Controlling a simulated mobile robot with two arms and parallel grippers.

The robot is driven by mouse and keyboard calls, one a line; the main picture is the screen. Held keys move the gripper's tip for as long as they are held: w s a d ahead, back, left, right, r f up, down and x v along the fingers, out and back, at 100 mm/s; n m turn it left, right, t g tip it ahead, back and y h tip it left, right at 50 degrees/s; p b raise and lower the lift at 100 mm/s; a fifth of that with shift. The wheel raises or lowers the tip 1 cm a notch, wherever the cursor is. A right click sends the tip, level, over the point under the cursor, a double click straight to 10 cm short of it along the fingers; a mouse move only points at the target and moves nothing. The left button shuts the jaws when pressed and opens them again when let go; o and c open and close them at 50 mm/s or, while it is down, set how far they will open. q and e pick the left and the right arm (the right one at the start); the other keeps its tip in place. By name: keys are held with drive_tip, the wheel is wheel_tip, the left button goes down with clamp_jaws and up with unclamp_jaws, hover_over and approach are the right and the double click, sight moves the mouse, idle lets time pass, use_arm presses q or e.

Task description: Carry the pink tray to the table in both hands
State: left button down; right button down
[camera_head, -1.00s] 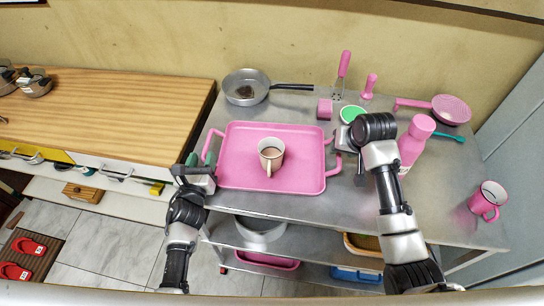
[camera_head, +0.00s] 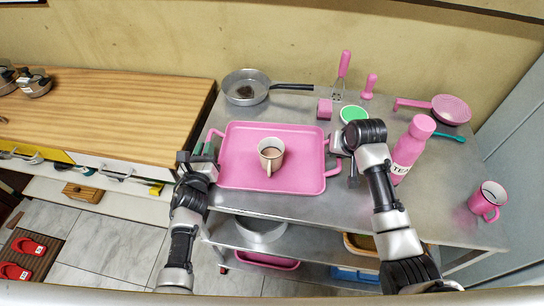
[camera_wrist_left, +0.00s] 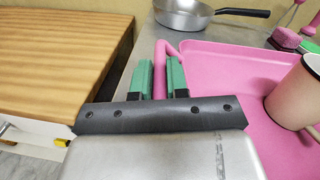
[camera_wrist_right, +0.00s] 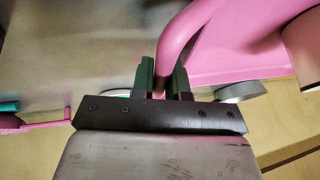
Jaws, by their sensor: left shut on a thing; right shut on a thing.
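The pink tray (camera_head: 240,176) lies on the metal table, with a handle on its left and right sides. A pink-beige mug (camera_head: 271,156) with brown contents stands upright on it. My left gripper (camera_head: 205,158) is at the left handle; in the left wrist view its green fingers (camera_wrist_left: 160,78) are shut around the pink handle (camera_wrist_left: 160,60). My right gripper (camera_head: 338,150) is at the right handle; in the right wrist view its fingers (camera_wrist_right: 162,76) are shut around the handle (camera_wrist_right: 180,35). In the head view the fingertips are partly hidden.
A wooden-topped counter (camera_head: 100,110) stands left of the metal table (camera_head: 290,210). A pan (camera_head: 245,88), pink bottle (camera_head: 408,150), pink cup (camera_head: 487,200) and pink strainer (camera_head: 451,109) stand around the tray. Red slippers (camera_head: 25,246) lie on the floor.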

use_arm(q)
drive_tip(key=shift+r, duration=0.1)
use_arm(e)
drive_tip(key=shift+r, duration=0.15)
